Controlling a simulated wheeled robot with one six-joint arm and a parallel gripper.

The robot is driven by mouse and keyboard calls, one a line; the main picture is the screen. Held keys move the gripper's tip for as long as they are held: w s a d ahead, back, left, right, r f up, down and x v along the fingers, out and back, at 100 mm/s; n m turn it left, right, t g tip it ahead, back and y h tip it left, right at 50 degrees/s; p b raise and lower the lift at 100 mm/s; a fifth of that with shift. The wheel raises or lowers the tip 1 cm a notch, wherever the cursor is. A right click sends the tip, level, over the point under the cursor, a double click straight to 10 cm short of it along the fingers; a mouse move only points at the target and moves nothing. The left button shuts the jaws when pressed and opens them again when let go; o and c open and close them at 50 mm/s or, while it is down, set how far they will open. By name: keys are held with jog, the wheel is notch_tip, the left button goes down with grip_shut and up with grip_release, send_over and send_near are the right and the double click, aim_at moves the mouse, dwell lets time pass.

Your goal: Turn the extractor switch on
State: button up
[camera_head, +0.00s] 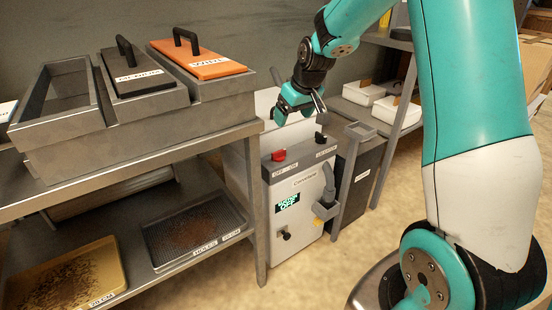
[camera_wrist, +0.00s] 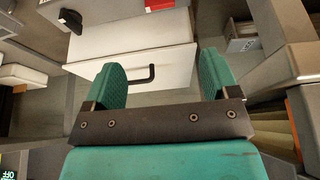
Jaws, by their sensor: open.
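The extractor cabinet (camera_head: 300,185) is a grey box with a small lit display (camera_head: 288,202) that appears to read OFF. A red switch (camera_head: 278,156) sits at the left of its top, by an OFF–ON label. A black switch (camera_head: 320,137) sits at the top right. My gripper (camera_head: 300,112) is open and empty, above and behind the cabinet top in the head view, apart from both switches. In the wrist view my open gripper (camera_wrist: 160,68) faces a white panel with a dark bent handle between the fingers. A red part (camera_wrist: 160,4) shows at the top edge there.
A metal table (camera_head: 180,152) at left holds grey bins with a black lid (camera_head: 140,78) and an orange lid (camera_head: 198,62). Trays of dark bits (camera_head: 108,262) lie on its lower shelf. A dark bin (camera_head: 362,165) stands right of the cabinet. The floor in front is clear.

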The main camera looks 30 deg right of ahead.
aim_at(279, 152)
jog(key=b+x, duration=0.4)
jog(key=x, duration=1.2)
jog(key=shift+f, duration=0.25)
jog(key=c, duration=0.9)
jog(key=shift+s+r+m, duration=0.1)
jog(key=shift+m, duration=0.3)
jog(key=shift+r+m+h+p, duration=0.1)
jog(key=shift+m+h+p, duration=0.5)
jog(key=shift+m+p, duration=0.45)
jog(key=shift+m+g+h+p, duration=0.5)
jog(key=shift+m+h+p, duration=0.3)
jog(key=shift+m+p, duration=1)
jog(key=shift+m+b, duration=0.3)
jog(key=shift+m, duration=0.25)
